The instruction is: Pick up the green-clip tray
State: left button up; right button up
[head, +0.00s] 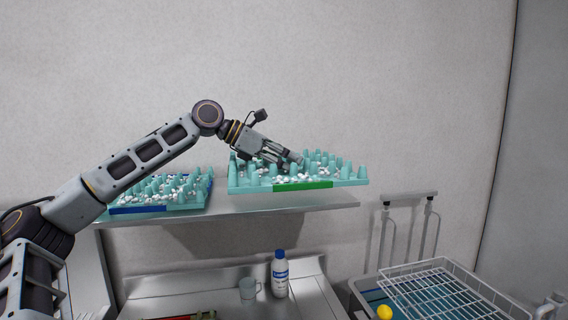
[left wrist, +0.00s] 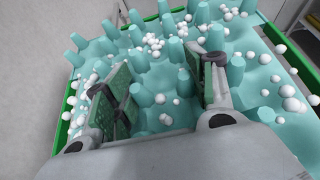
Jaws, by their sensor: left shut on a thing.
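The green-clip tray (head: 350,181) is a teal egg tray with tall pegs, many small white balls and a green clip (head: 303,185) on its front edge. In the head view it is at the right end of the metal shelf, and its right side reaches past the shelf end. My left gripper (head: 288,160) reaches into it from above and is shut on it among the pegs. The left wrist view shows the two fingers (left wrist: 160,100) down between pegs, with the tray's teal surface (left wrist: 262,75) around them. The exact grip point is partly hidden. My right gripper is not in view.
A blue-clip tray (head: 158,208) with similar pegs and balls sits left on the shelf (head: 260,205). A wire rack (head: 455,290) and a yellow ball (head: 384,312) are lower right.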

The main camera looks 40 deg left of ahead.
aim_at(295, 180)
pick_arm(q)
jog(key=s+d+b, duration=0.1)
jog(key=s+d, duration=0.1)
jog(key=s+d+b, duration=0.1)
jog(key=s+d, duration=0.1)
jog(key=d, duration=0.1)
jog(key=shift+s+d, duration=0.3)
jog(key=shift+d, duration=0.05)
jog(key=shift+s+d, duration=0.35)
jog(key=shift+d, duration=0.1)
